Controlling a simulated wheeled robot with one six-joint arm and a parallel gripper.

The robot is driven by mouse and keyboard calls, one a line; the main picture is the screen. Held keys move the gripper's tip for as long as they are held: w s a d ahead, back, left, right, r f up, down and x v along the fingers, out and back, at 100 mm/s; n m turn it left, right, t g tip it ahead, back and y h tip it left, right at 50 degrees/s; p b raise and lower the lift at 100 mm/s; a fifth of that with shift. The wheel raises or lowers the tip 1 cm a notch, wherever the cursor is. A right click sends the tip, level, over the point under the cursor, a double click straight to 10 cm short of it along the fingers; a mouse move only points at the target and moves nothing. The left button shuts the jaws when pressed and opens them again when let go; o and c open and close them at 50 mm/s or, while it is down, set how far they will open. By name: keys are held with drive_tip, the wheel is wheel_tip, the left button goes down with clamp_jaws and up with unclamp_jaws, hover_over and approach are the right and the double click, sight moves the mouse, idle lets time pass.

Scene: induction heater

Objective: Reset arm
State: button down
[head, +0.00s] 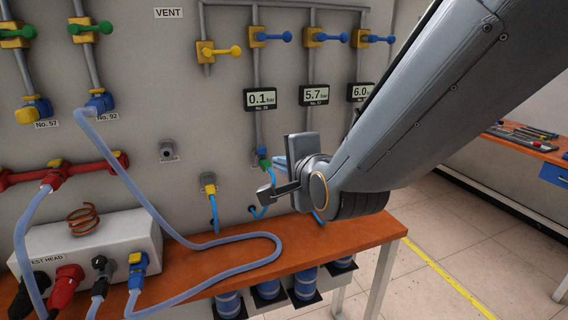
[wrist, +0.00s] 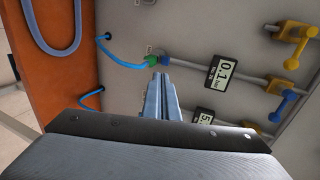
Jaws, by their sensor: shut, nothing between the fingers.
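My arm reaches in from the upper right in the head view. My gripper (head: 280,163) is in front of the wall panel, above the orange bench. In the wrist view my gripper's fingers (wrist: 162,85) are together with nothing between them. They point toward the panel, near a green and blue connector (wrist: 155,60) on a pipe. I cannot tell whether they touch it. Part of the panel behind my gripper is hidden in the head view.
An orange bench (head: 345,233) holds a white test head box (head: 120,235) with a copper coil (head: 82,219). A pale blue hose (head: 150,205) loops over the bench. Pressure gauges (head: 316,95) and valves line the panel. Open floor (head: 450,240) lies at the right.

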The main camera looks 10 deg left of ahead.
drive_tip(key=s+d+f+n+g+h, duration=0.1)
drive_tip(key=d+f+n+g+h, duration=0.2)
drive_tip(key=d+f, duration=0.5)
drive_tip(key=s+d+f+n+g+h, duration=0.1)
drive_tip(key=d+f+n+g+h, duration=0.15)
drive_tip(key=d+f, duration=0.6)
drive_tip(key=s+d+f+n+g+h, duration=0.2)
drive_tip(key=s+d+n+g, duration=0.4)
drive_tip(key=s+d, duration=0.7)
drive_tip(key=shift+d+f+g, duration=0.25)
drive_tip(key=shift+d+g, duration=0.1)
drive_tip(key=shift+d, duration=0.45)
drive_tip(key=c, duration=2.5)
unclamp_jaws()
